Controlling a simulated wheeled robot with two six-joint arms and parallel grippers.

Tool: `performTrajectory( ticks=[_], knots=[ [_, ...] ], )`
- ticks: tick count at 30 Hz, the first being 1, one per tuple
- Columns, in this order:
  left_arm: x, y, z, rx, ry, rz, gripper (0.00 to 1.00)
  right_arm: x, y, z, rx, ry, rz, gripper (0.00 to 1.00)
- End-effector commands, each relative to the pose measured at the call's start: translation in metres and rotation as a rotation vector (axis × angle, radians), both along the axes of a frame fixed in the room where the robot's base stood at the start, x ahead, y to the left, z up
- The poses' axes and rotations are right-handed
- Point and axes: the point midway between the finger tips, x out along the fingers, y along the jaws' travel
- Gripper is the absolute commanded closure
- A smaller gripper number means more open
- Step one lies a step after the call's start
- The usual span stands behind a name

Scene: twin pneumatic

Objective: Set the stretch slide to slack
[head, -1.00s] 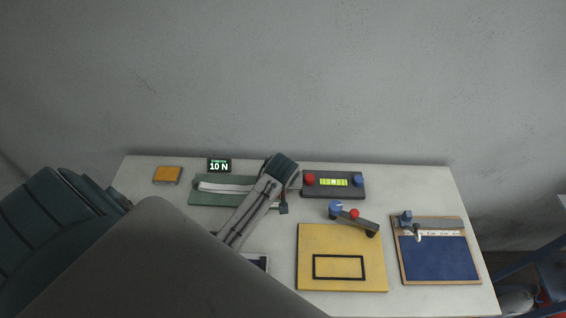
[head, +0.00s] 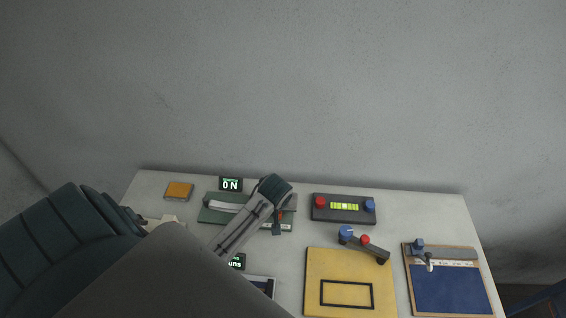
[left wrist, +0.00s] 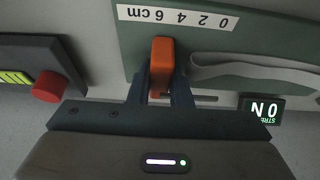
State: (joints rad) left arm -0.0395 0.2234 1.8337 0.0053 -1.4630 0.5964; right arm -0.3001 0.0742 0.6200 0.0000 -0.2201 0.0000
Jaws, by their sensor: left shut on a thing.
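The green stretch board (head: 206,214) lies at the back left of the table in the head view, with a pale band (head: 222,206) on it. In the left wrist view the band (left wrist: 255,72) hangs in a loose wave beside the orange slide knob (left wrist: 162,62). My left gripper (left wrist: 159,92) is shut on this knob, one finger on each side. In the head view the left gripper (head: 277,222) is over the board's right end, and my arm hides part of the board. The stretch display (head: 230,184) reads 0 N. My right gripper is not in view.
A dark box with a red and a blue knob (head: 344,208) stands right of the board. A yellow panel (head: 350,262), a lever piece (head: 368,246) and a blue clipboard-like board (head: 450,290) lie further right. An orange block (head: 178,191) sits at the back left.

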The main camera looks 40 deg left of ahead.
Motion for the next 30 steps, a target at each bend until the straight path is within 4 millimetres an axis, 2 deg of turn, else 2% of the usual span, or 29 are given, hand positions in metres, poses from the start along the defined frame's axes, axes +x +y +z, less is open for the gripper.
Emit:
performTrajectory(
  ticks=[2,3,6,20,25,30],
  knots=[
    [0.0,0.0,0.0,-0.001,0.0,0.0,1.0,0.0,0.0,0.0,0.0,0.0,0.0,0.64],
    [0.0,-0.001,0.0,-0.001,0.0,0.0,0.78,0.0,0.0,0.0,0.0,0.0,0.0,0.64],
    [0.001,-0.001,0.0,-0.001,-0.001,0.001,0.6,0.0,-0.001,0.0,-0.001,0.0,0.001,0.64],
    [0.001,-0.002,0.0,-0.001,0.001,0.001,0.6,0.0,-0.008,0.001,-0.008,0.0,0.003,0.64],
    [0.01,-0.016,0.0,-0.005,-0.002,0.002,0.6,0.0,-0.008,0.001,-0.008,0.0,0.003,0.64],
    [0.023,-0.041,0.003,-0.005,-0.003,0.0,0.6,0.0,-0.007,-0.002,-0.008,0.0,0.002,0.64]
  ],
)
